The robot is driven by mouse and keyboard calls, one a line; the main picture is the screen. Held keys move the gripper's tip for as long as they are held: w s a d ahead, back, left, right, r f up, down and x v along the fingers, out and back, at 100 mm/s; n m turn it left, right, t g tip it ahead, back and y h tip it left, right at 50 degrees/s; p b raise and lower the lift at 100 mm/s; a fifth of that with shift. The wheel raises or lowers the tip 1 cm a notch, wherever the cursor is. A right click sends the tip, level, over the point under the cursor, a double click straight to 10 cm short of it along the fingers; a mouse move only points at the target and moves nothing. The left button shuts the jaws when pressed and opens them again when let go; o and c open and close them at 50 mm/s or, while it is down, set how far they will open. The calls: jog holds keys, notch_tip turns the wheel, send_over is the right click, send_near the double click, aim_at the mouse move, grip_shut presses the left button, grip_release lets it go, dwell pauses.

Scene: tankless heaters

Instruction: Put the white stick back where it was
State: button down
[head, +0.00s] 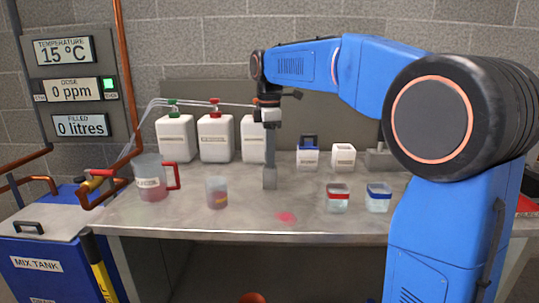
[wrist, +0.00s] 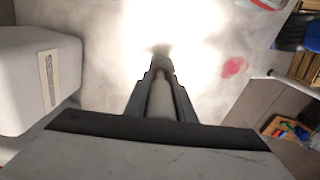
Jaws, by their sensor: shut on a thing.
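My gripper (head: 270,178) hangs straight down over the middle of the metal bench, between a clear beaker and a pink spot. In the wrist view, my gripper (wrist: 160,75) is shut on a narrow stick (wrist: 161,98), which lies between the two fingers and looks grey in the shade. I take it to be the white stick. Its far end is lost in strong glare on the bench top. In the head view I cannot make out the stick apart from the fingers. The clear beaker (head: 216,192) holds pink liquid and stands left of my gripper.
A jug (head: 151,184) with pink liquid stands at the left. White canisters (head: 215,137) line the back, with tubes. Two small white containers (head: 343,157) and two jars (head: 338,198) stand to the right. A pink spot (head: 286,217) marks the bench (head: 300,232) near its front.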

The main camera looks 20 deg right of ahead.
jog(key=c, duration=1.5)
grip_release()
notch_tip(320, 180, up, 12)
jog(key=shift+r, duration=0.1)
